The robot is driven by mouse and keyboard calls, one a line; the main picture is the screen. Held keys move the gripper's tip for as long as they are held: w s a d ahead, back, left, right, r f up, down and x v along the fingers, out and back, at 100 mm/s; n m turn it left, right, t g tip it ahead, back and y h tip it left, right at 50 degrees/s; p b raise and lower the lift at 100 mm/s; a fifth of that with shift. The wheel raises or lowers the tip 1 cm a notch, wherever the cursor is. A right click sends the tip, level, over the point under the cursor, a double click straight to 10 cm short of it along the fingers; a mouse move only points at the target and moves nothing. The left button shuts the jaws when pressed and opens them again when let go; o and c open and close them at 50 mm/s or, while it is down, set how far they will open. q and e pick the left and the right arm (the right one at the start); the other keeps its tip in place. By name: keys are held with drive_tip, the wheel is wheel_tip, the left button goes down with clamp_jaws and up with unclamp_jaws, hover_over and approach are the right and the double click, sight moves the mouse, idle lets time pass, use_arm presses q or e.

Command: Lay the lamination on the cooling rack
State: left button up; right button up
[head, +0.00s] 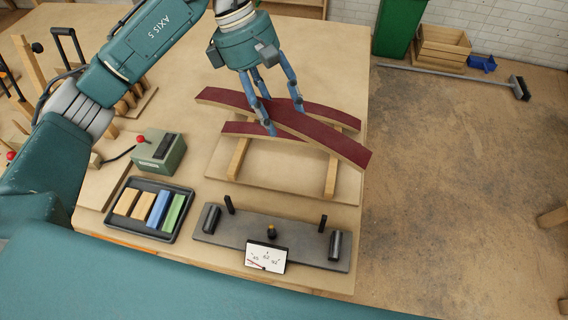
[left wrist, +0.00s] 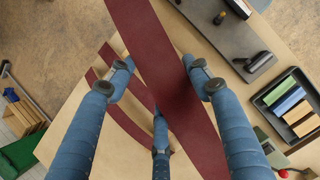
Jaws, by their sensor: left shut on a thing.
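My left gripper (head: 283,115) is shut on a curved dark red lamination (head: 335,142), with its fingers on both sides of the strip's middle. The held strip runs diagonally, its right end toward the front right. It also shows between the fingers in the left wrist view (left wrist: 160,60). It is over the wooden cooling rack (head: 236,160), crossing other dark red strips (head: 333,115) that lie there at a different angle. I cannot tell whether it touches them. The crossing and my fingers hide parts of the strips. My right gripper is not in view.
A grey forming plate (head: 222,227) with black posts and a small card (head: 266,257) lies in front of the rack. A black tray (head: 133,228) of coloured blocks and a green control box (head: 159,152) stand to the left. The bench edge is close on the right.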

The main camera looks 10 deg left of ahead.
use_arm(q)
drive_tip(key=r+n, duration=0.1)
drive_tip(key=w+n+t, duration=0.1)
drive_tip(key=shift+d+r+n, duration=0.2)
drive_tip(key=shift+r+n, duration=0.1)
drive_tip(key=shift+r, duration=0.05)
drive_tip(key=shift+n, duration=0.3)
drive_tip(key=f+p, duration=0.1)
drive_tip(key=f, duration=0.5)
drive_tip(key=f+p, duration=0.2)
drive_tip(key=f, duration=0.5)
drive_tip(key=f+p, duration=0.2)
drive_tip(key=f, duration=0.5)
drive_tip(key=shift+w, duration=0.4)
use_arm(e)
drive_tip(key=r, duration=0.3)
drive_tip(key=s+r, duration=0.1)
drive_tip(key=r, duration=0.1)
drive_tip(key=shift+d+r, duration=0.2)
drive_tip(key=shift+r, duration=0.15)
use_arm(q)
drive_tip(key=shift+f+b, duration=0.45)
drive_tip(key=shift+f, duration=0.05)
drive_tip(key=o, duration=1.2)
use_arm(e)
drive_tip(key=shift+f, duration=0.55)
